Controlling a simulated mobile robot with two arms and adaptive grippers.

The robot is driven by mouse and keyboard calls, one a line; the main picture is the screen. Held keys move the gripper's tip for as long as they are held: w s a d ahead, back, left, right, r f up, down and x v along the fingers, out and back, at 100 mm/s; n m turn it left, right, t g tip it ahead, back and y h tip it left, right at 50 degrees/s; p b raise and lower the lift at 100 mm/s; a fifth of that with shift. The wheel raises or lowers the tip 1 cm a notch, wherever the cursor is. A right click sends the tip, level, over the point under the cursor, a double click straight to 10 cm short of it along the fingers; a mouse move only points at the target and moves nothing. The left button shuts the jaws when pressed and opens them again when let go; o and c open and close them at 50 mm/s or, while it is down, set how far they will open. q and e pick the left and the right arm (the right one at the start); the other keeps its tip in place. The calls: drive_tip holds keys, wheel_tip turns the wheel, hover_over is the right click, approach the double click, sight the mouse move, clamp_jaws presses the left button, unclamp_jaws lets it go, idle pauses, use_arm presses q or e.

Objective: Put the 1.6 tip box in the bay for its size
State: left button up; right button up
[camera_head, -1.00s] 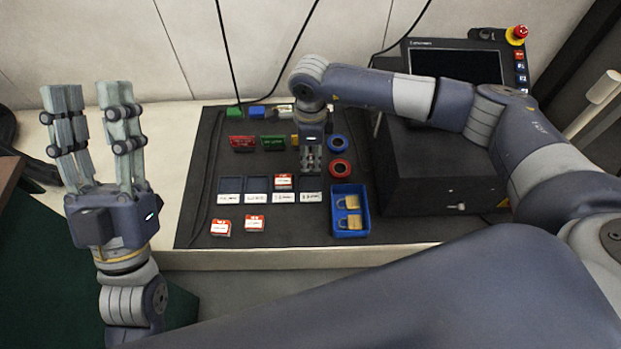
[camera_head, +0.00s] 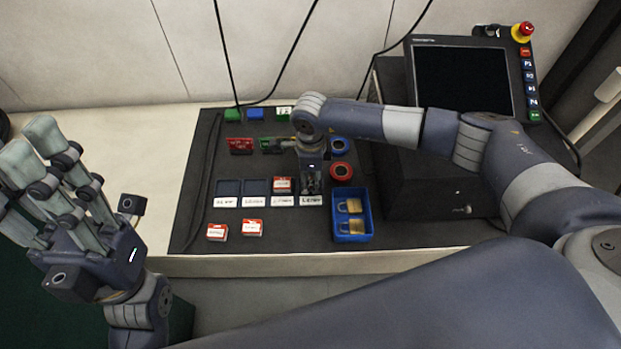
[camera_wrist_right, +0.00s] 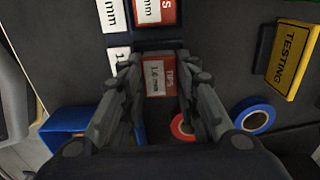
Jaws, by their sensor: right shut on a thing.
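The 1.6 tip box (camera_wrist_right: 157,77), red and white and marked "TIPS 1.6 mm", is between the fingers of my right gripper (camera_wrist_right: 155,88), which is shut on it. In the head view my right gripper (camera_head: 312,190) points down over the rightmost of the row of dark blue bays and hides the box and most of that bay. I cannot tell whether the box touches the bay floor. The two left bays (camera_head: 228,188) are empty. The third bay holds another tip box (camera_head: 282,185). White labels (camera_head: 227,202) lie before the bays. My left gripper (camera_head: 40,175) is open and empty at far left.
Two more tip boxes (camera_head: 217,232) lie on the dark mat in front. A blue bin (camera_head: 366,232) with padlocks stands to the right. Blue tape (camera_head: 340,146) and red tape (camera_head: 341,171) lie behind it. A black cabinet (camera_head: 430,180) bounds the right side.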

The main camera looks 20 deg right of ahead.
drive_tip(key=shift+f, duration=0.2)
drive_tip(key=o, duration=1.1)
drive_tip(key=shift+r, duration=0.1)
